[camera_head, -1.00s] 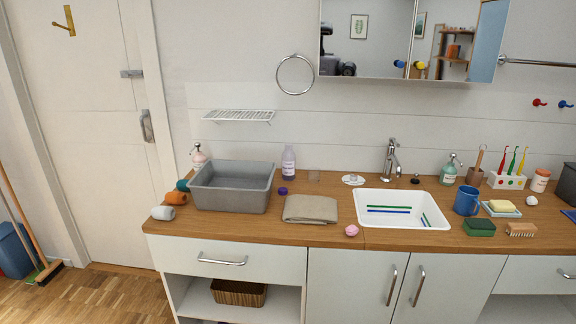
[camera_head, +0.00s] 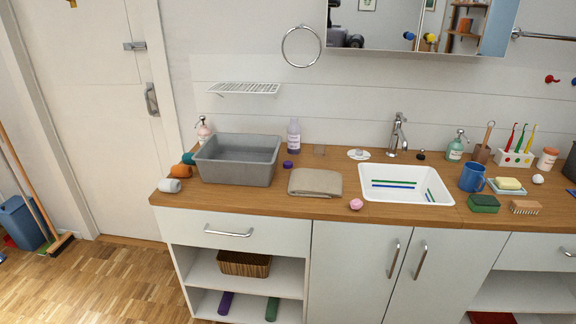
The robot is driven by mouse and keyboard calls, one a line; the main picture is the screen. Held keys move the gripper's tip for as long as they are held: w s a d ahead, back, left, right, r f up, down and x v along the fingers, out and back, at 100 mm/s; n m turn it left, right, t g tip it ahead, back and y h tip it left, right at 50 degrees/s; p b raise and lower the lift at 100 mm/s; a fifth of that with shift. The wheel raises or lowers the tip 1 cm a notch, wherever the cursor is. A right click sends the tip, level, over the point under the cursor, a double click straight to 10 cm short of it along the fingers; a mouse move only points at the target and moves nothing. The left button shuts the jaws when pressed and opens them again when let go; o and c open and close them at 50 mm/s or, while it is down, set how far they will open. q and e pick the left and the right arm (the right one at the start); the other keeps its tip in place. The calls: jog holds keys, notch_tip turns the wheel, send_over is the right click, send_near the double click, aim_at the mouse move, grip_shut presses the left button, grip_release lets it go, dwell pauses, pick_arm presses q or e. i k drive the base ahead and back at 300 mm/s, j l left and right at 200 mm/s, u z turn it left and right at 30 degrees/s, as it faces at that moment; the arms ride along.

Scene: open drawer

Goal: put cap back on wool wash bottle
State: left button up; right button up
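A clear bottle with lilac contents and a pale label, likely the wool wash bottle (camera_head: 294,137), stands upright at the back of the wooden counter, right of the grey basin. Its top shows no purple cap. A small dark purple cap (camera_head: 288,164) lies on the counter just in front of the bottle, apart from it. Neither of my grippers shows in the head view.
A grey basin (camera_head: 237,179) stands left of the cap. A folded beige cloth (camera_head: 315,182) lies in front of it. The white sink (camera_head: 405,198) is to the right. A wire shelf (camera_head: 244,88) juts from the wall above the basin.

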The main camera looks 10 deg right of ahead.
aim_at(294, 130)
jog(key=i+j+z, duration=0.25)
jog(key=i+j, duration=0.2)
jog(key=i, duration=0.35)
jog(key=i+j+z, duration=0.25)
jog(key=i+j, duration=0.35)
jog(key=i, duration=0.15)
